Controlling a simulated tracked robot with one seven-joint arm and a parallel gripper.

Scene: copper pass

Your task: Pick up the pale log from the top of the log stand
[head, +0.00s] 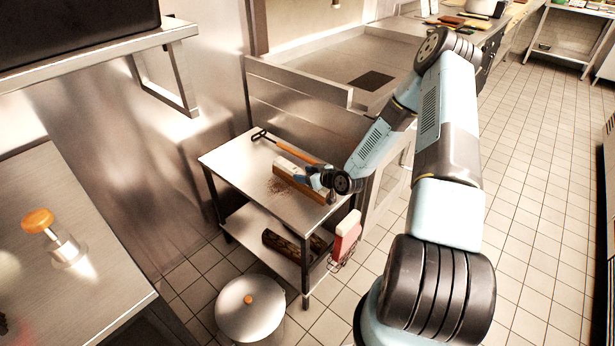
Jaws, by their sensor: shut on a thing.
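The log stand (240,163) is a small metal table with a lower shelf, left of my arm in the head view. The pale log (286,167), light on top and brown along its side, lies on or just above the stand's top near its right side; I cannot tell if it touches. My gripper (312,180) is at the log's near right end and is shut on it. The fingers are small and partly hidden by my wrist. A dark log (283,244) lies on the lower shelf.
A long tool with an orange handle (297,151) lies behind the pale log. A lidded pot (249,309) stands in front. Tiled floor is free at right.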

